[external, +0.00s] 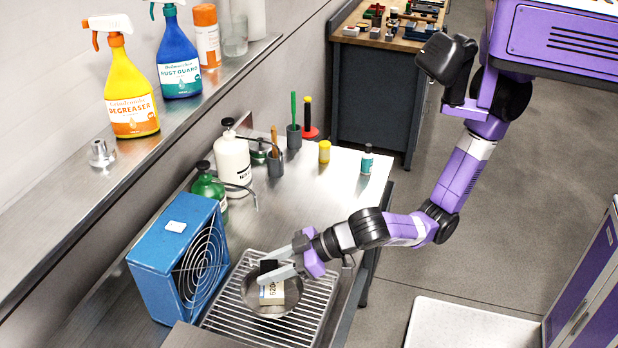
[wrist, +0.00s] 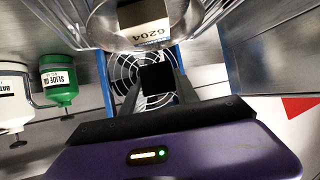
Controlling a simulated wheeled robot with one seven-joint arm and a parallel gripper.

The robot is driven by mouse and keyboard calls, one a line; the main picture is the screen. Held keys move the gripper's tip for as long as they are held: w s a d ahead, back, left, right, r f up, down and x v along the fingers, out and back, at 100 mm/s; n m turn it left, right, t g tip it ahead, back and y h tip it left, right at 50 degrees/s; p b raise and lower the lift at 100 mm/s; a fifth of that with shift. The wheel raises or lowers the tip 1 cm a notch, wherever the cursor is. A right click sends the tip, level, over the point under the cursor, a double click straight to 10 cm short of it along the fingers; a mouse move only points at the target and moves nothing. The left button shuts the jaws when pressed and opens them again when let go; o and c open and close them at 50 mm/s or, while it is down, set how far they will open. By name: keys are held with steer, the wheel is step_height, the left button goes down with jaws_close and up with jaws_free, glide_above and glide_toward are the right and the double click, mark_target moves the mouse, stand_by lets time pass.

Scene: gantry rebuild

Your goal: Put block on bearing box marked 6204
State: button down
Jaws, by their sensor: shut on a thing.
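A small black block (external: 268,266) is held between the fingers of my gripper (external: 280,262), which is shut on it. The block also shows dark and square in the wrist view (wrist: 158,77). The bearing box marked 6204 (external: 272,293) is tan and white and sits in a round metal pan (external: 289,308). In the wrist view the box (wrist: 150,30) shows at the top with its number readable, apart from the block in the picture. In the external view the block appears just behind the box's upper edge; I cannot tell whether they touch.
The pan rests on a wire rack (external: 237,313). A blue fan (external: 168,266) stands close on the left. A green bottle (external: 208,186) and a white bottle (external: 233,160) stand behind.

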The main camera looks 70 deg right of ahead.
mark_target(272, 288)
steer(key=shift+f, duration=1.95)
steer(key=shift+f, duration=0.1)
steer(key=c, duration=0.9)
jaws_free()
steer(key=shift+f, duration=0.1)
steer(key=shift+s+r, duration=0.1)
steer(key=shift+r, duration=0.1)
steer(key=b+v, duration=0.1)
steer(key=v, duration=1)
steer(key=shift+s+d+r, duration=0.15)
steer(key=shift+s, duration=0.25)
